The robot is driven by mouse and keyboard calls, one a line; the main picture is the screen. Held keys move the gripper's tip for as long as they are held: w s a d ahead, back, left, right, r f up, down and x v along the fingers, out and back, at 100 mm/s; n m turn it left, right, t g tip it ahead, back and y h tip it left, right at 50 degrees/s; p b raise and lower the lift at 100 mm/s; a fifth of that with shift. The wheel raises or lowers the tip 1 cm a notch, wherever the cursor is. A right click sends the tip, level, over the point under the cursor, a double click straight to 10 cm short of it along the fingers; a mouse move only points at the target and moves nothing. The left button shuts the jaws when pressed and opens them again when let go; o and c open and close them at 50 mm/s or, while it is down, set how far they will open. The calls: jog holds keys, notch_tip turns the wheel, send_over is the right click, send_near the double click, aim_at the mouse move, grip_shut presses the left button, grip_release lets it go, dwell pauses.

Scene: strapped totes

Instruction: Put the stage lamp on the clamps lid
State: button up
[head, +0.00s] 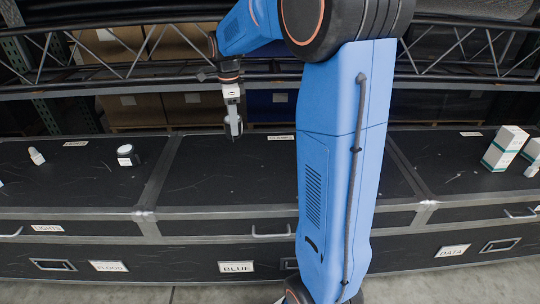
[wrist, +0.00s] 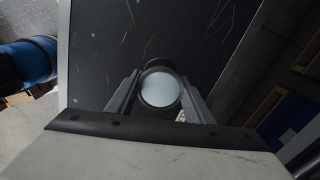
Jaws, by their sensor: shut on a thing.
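My gripper (head: 233,128) is shut on a stage lamp in the wrist view. The lamp (wrist: 160,88) has a dark round body and a pale round face, and sits between the two fingers (wrist: 160,98). In the head view the fingers mostly hide it. The clamps lid (head: 215,185) is the black, scratched middle lid, with a small label (head: 281,137) at its back edge. The gripper is over the back part of this lid. I cannot tell how high the lamp is above it. The black lid surface (wrist: 200,30) also shows beyond the lamp in the wrist view.
A dark round item with a pale face (head: 125,155) and a small white item (head: 37,156) stand on the left lid. White boxes (head: 504,148) stand on the right lid. A metal truss (head: 130,72) and shelves run behind. The middle lid's visible part looks clear.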

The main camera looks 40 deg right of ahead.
notch_tip(320, 180, down, 10)
jog(key=shift+r, duration=0.15)
dwell(0.4)
jog(key=shift+f, duration=0.2)
jog(key=o, duration=1.2)
